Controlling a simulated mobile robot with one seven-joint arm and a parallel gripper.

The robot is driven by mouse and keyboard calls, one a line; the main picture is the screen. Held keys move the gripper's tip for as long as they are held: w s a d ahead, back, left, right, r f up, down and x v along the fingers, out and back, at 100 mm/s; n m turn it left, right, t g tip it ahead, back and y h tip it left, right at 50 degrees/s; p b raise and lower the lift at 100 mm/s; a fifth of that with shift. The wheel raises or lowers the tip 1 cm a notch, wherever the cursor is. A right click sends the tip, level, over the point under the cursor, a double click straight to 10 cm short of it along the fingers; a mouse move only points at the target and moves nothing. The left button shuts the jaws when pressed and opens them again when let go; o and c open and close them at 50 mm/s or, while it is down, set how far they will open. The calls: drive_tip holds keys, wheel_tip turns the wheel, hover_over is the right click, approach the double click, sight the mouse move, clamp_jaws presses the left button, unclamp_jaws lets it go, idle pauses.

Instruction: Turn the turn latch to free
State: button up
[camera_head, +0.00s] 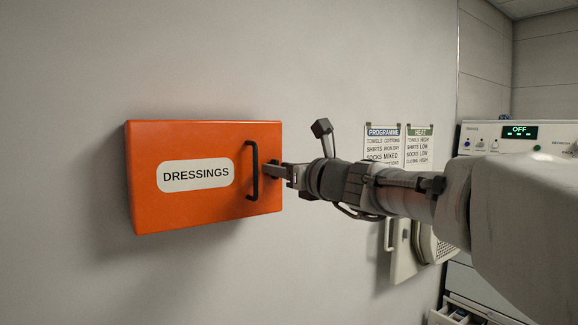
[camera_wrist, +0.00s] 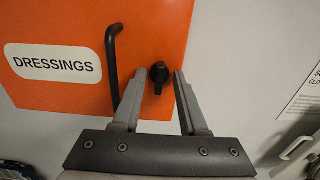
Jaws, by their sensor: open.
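An orange wall box (camera_head: 195,205) labelled DRESSINGS hangs on the grey wall, with a black bar handle (camera_head: 253,170) near its right edge. It also fills the upper left of the wrist view (camera_wrist: 150,25). The black turn latch (camera_wrist: 159,75) is a small knob right of the handle in the wrist view; in the head view my gripper largely hides it. My gripper (camera_head: 268,170) is open at the box's right edge. In the wrist view its fingers (camera_wrist: 157,82) straddle the line to the latch, the handle lying by the left finger. Contact with the latch cannot be told.
Two notice sheets (camera_head: 383,143) hang on the wall behind my arm. A white machine with an OFF display (camera_head: 520,132) stands at the right. A pale panel with a handle (camera_head: 403,265) is below the sheets. The wall left of the box is clear.

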drive_tip(key=shift+w+a, duration=0.2)
drive_tip(key=shift+w, duration=0.05)
clamp_jaws()
drive_tip(key=shift+f+n+b, duration=0.1)
drive_tip(key=shift+n+b, duration=0.2)
drive_tip(key=shift+b, duration=0.1)
drive_tip(key=shift+s+a+f+n+b, duration=0.1)
drive_tip(key=shift+n+b, duration=3.4)
drive_tip(key=shift+n, duration=0.8)
drive_tip(key=shift+s+a+f+n+b, duration=0.1)
drive_tip(key=shift+n+b, duration=3.4)
drive_tip(key=shift+n, duration=0.8)
drive_tip(key=shift+r, duration=0.1)
